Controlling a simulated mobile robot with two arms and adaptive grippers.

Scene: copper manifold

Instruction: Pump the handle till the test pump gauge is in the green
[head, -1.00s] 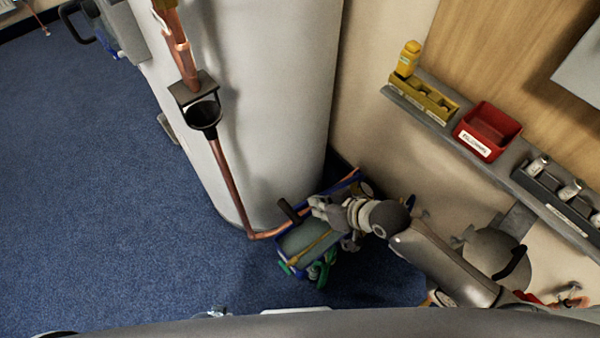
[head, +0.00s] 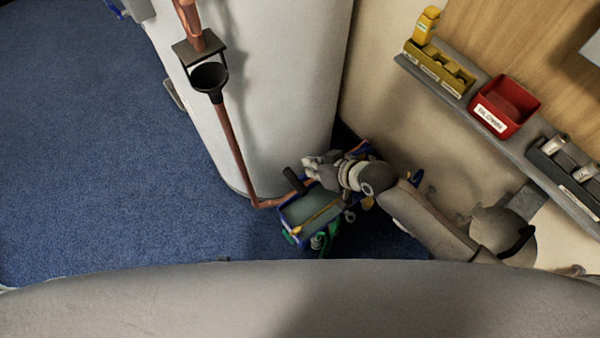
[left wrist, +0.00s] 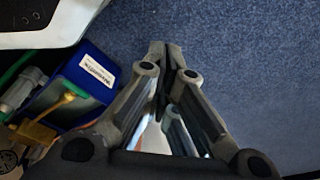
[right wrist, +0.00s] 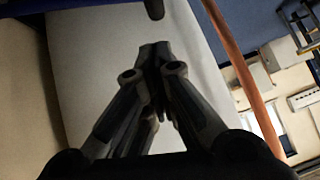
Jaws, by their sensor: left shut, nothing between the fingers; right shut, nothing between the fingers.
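The test pump (head: 312,212) is a blue-edged tank with a greenish top, low on the floor beside the white cylinder. Its dark handle grip (head: 293,181) sticks up at the tank's left end; what looks like the grip also shows at the top of the right wrist view (right wrist: 154,9). My right gripper (head: 309,166) is shut and empty just above and right of the grip, apparently apart from it. Its closed fingers show in the right wrist view (right wrist: 154,50). My left gripper (left wrist: 166,52) is shut and empty over blue carpet. I cannot make out the gauge or its reading.
A copper pipe (head: 232,145) runs down the white cylinder (head: 285,90) to the pump, below a black funnel (head: 209,77). A wall shelf at right holds a red bin (head: 505,104). A labelled blue box (left wrist: 85,82) is beside my left gripper. Carpet at left is clear.

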